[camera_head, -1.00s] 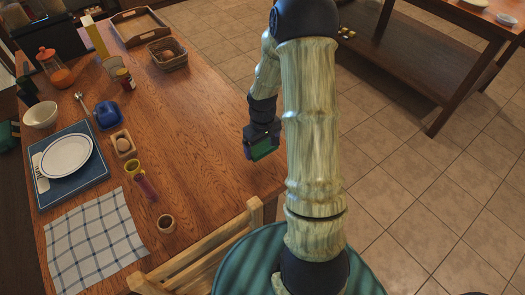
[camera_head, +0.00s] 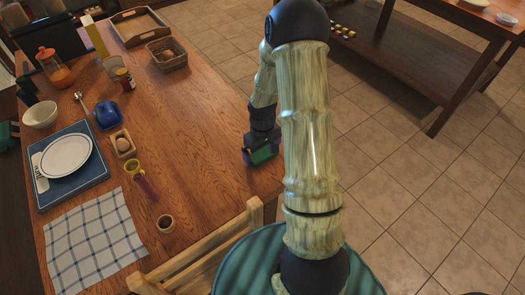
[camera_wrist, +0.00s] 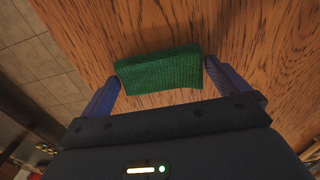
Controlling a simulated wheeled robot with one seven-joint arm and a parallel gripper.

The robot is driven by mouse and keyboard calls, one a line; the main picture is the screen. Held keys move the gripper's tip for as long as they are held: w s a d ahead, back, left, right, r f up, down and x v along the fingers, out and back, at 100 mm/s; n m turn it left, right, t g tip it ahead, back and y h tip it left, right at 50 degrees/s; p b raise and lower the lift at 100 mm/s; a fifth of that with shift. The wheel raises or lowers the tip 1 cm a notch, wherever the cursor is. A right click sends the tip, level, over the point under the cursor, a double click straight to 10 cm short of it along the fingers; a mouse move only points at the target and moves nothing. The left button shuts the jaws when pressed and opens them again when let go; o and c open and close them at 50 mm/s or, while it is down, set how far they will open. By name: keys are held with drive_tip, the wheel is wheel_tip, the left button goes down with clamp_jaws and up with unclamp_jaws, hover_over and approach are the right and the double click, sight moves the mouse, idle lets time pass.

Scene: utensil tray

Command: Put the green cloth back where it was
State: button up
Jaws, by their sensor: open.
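The green cloth (camera_wrist: 160,70) is a small folded knitted piece. In the wrist view it lies across the gap between the two blue fingers of my gripper (camera_wrist: 164,80), close to both fingertips. I cannot tell whether the fingers touch it. My gripper is open. In the head view the green cloth (camera_head: 263,155) shows at my gripper (camera_head: 260,158), low over the right part of the wooden table near its edge. My arm hides part of that area.
The wooden table (camera_head: 205,125) is bare around my gripper. A wooden chair (camera_head: 215,245) stands at the front edge.

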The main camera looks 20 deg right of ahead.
sight(262, 153)
wheel_tip(262, 153, up, 12)
drive_tip(key=shift+p, duration=0.4)
drive_tip(key=shift+r, duration=0.1)
idle(0.4)
drive_tip(key=s+a+r+m+t, duration=0.2)
drive_tip(key=s+a+r, duration=0.4)
drive_tip(key=s+a, duration=0.3)
drive_tip(key=s, duration=0.3)
drive_tip(key=shift+s+a+t, duration=0.15)
drive_tip(key=shift+a+t, duration=0.1)
drive_tip(key=shift+t, duration=0.05)
drive_tip(key=shift+r, duration=0.1)
